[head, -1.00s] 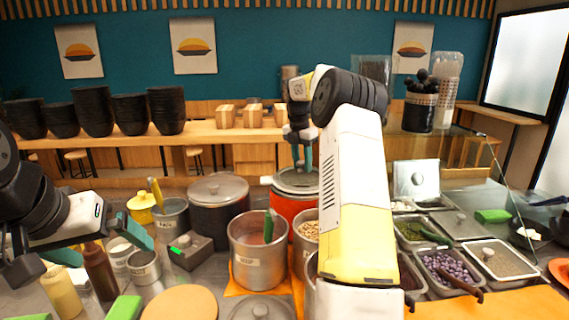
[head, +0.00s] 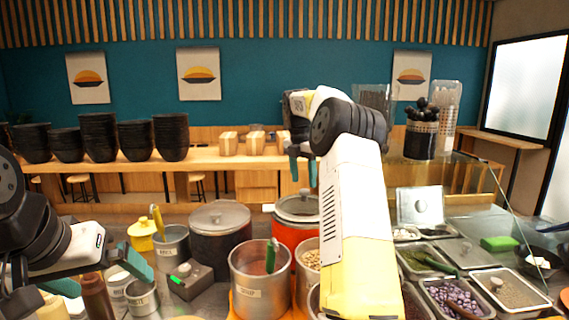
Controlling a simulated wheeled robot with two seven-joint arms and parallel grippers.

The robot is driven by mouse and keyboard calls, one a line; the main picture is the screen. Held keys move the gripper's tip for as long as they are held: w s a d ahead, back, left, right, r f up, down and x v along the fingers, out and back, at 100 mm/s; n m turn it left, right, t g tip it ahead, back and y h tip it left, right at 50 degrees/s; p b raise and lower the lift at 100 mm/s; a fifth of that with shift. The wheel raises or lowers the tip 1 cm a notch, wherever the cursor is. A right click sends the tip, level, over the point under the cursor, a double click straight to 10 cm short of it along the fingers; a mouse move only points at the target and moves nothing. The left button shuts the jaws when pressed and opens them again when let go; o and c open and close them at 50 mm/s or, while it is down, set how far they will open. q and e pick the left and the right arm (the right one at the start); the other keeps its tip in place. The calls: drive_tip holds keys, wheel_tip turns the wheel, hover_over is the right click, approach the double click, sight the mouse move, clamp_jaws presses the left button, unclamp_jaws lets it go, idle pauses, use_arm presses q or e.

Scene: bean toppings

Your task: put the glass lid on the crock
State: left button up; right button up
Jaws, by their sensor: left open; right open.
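The red crock (head: 284,234) stands on the counter just right of centre, partly behind my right arm. The glass lid (head: 292,209), with a metal rim, lies on its top and looks about level. My arm hides its right edge, so I cannot tell how exactly it is seated. My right gripper (head: 303,172) is open and empty, pointing down above the lid and apart from it. My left gripper (head: 100,274) is open and empty at the lower left, over the bottles and small tins.
A dark lidded pot (head: 220,226) stands left of the crock. A steel soup pot (head: 259,291) with a green-handled ladle is in front. Trays of toppings (head: 452,299) fill the right, behind a glass guard. Stacked black bowls (head: 98,137) stand on the back counter.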

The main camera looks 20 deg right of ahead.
sight(301, 191)
wheel_tip(301, 191, up, 7)
drive_tip(key=s+a+r+m+t+y, duration=0.1)
drive_tip(key=s+a+r+m+t, duration=0.35)
drive_tip(key=s+a+m, duration=0.9)
drive_tip(key=s+a+f+m+y, duration=0.1)
drive_tip(key=s+a+f+m, duration=0.1)
drive_tip(key=s, duration=0.6)
drive_tip(key=s+a+f+m+y, duration=0.1)
drive_tip(key=s+f+m, duration=0.3)
drive_tip(key=s, duration=0.3)
drive_tip(key=s+a+f+m, duration=0.2)
drive_tip(key=s+f+m, duration=0.2)
drive_tip(key=s, duration=0.4)
drive_tip(key=shift+s+a+f+t+y, duration=0.3)
drive_tip(key=shift+f+t+y, duration=0.1)
drive_tip(key=shift+f, duration=0.15)
drive_tip(key=shift+d, duration=0.1)
